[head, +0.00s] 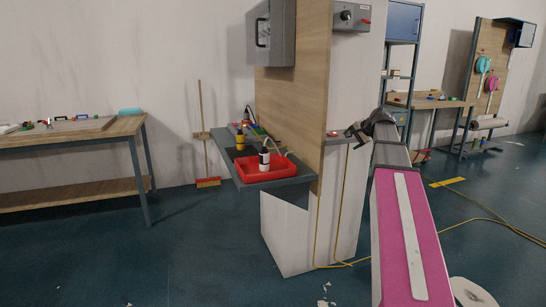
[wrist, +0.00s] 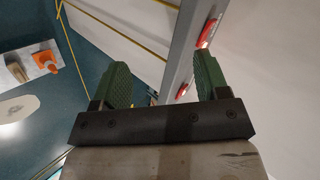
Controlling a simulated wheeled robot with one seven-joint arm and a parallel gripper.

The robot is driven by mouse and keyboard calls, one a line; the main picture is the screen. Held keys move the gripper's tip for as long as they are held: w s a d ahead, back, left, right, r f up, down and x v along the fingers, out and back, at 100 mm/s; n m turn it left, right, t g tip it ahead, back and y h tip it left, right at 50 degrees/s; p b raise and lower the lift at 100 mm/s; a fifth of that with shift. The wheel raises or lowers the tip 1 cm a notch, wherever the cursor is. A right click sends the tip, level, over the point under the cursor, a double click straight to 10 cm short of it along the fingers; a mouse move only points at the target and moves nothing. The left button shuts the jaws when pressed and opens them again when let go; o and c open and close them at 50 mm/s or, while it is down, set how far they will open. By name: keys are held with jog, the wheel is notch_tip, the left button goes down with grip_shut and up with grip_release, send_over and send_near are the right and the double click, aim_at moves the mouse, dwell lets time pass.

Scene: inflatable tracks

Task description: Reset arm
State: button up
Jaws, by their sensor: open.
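My gripper (wrist: 160,88) shows in the wrist view with its two green ridged fingers spread apart and nothing between them. Behind the fingers is a grey edge of the partition with red parts on it. In the head view my arm reaches forward on the right, and my gripper (head: 357,133) is at its far end, small, close to the partition's right side. Finger detail is too small to tell there.
A wooden partition (head: 300,130) with a white base stands just left of my arm. A grey shelf (head: 245,182) holds a red tray (head: 248,173) with bottles. A workbench (head: 75,135) is at left. Yellow cables (head: 470,195) lie on the floor at right. Open floor lies at front left.

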jog(key=s+a+f+n+g+h, duration=0.1)
jog(key=s+a+f+n+g, duration=0.2)
jog(key=s+f, duration=0.6)
jog(key=s+a+f+n+g+h, duration=0.2)
jog(key=s+a+f, duration=0.5)
jog(key=f, duration=1.2)
jog(key=s+a+f+n+g+h, duration=0.1)
jog(key=s+a+f+n+g, duration=0.2)
jog(key=s+f, duration=1)
jog(key=shift+s+a+f+n+g+h, duration=0.15)
jog(key=shift+a+f+n+g+h, duration=0.25)
jog(key=shift+a+n, duration=0.4)
jog(key=shift+a, duration=0.1)
